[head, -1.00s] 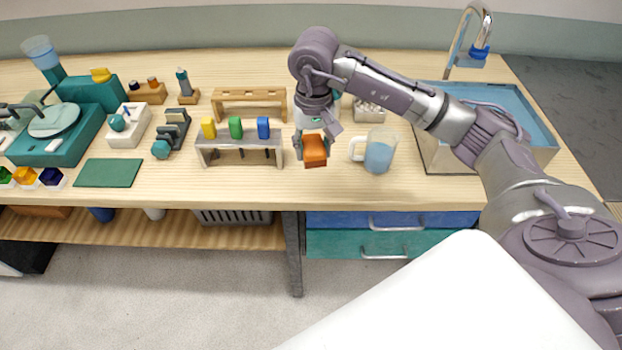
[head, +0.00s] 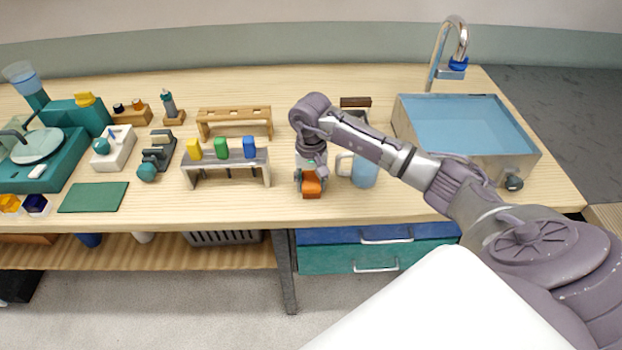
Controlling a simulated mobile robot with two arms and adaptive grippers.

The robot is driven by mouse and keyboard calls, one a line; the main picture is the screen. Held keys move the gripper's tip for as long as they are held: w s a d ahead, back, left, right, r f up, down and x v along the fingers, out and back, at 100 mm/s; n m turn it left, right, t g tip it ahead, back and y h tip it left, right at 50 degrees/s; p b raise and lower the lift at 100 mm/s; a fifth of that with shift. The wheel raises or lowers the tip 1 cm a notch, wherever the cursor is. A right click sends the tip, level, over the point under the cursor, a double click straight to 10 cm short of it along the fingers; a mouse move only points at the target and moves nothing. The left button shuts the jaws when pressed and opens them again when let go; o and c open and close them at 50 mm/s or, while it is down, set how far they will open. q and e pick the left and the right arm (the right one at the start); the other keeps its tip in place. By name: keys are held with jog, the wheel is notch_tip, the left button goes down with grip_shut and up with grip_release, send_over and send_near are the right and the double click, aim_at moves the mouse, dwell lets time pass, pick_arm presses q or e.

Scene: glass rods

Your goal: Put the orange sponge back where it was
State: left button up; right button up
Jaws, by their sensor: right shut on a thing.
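The orange sponge (head: 311,186) is in the head view, left of the beaker mug and near the front of the bench. My right gripper (head: 311,178) points down and is shut on the sponge. The sponge is at or just above the bench top; I cannot tell whether it touches. Part of it is hidden by the gripper. My left gripper is not in view.
A glass mug with blue liquid (head: 364,171) stands close to the right of the sponge. A grey rack with coloured pieces (head: 226,162) is to the left. A wooden rack (head: 235,121) is behind it. A sink (head: 465,125) is at the right. The bench's front edge is near.

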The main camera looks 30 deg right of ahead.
aim_at(311, 178)
jog(key=shift+f, duration=0.1)
jog(key=shift+f+b, duration=0.1)
jog(key=shift+b, duration=0.2)
jog(key=o, duration=0.9)
jog(key=shift+o, duration=0.2)
jog(key=shift+r+p, duration=0.35)
jog(key=shift+p, duration=0.05)
notch_tip(311, 178, up, 11)
jog(key=b, duration=0.3)
jog(key=shift+f, duration=0.2)
jog(key=shift+r, duration=0.6)
